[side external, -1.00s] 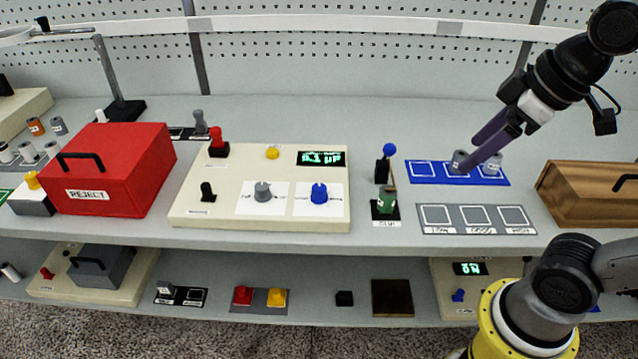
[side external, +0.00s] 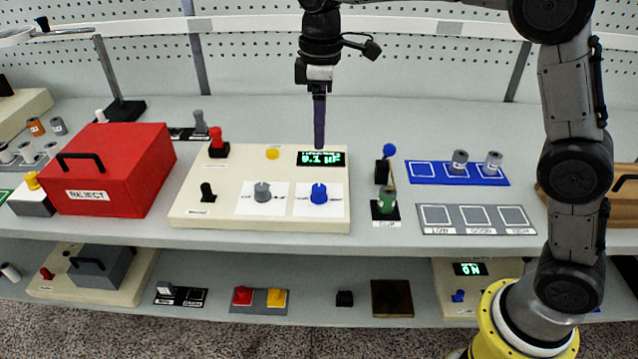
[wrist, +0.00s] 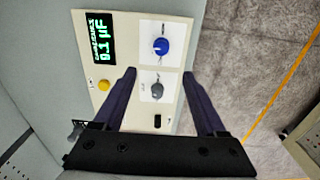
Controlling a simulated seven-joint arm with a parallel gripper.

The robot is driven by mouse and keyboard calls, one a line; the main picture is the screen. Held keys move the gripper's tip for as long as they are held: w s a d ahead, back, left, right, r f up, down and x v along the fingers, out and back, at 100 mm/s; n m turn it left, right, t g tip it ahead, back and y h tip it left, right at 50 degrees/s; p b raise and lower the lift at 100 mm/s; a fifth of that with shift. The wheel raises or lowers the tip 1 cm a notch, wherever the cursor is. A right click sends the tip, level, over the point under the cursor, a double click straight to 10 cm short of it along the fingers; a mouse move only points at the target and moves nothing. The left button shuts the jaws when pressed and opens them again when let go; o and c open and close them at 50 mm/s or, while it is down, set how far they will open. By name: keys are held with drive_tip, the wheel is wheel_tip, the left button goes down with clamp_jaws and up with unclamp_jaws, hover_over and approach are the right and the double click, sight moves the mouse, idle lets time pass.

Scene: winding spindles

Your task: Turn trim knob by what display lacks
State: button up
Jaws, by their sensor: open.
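A cream instrument panel (side external: 220,215) carries a blue knob (side external: 319,193) and a grey knob (side external: 262,191), each on a white plate. I cannot tell from the small labels which is the trim knob. The display (side external: 321,158) shows green characters; in the wrist view the display (wrist: 99,38) reads about 0.1 µF. My gripper (side external: 319,146) is open and empty above the panel, in front of the display in the side view. In the wrist view my gripper's (wrist: 159,74) fingers spread to either side of the grey knob (wrist: 156,90), with the blue knob (wrist: 161,46) beyond the tips.
A yellow button (side external: 272,153), red switch (side external: 218,143) and black switch (side external: 207,192) are on the panel. A green part (side external: 387,201) stands in a holder with a blue-balled lever (side external: 389,151). Two grey cylinders sit on a blue tray (side external: 426,180). A red REJECT box (side external: 110,170) stands left.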

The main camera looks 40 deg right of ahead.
sight(319, 187)
wheel_tip(319, 187, down, 14)
drive_tip(key=shift+a+f, duration=0.15)
drive_tip(key=shift+f, duration=0.05)
idle(0.4)
clamp_jaws()
idle(0.3)
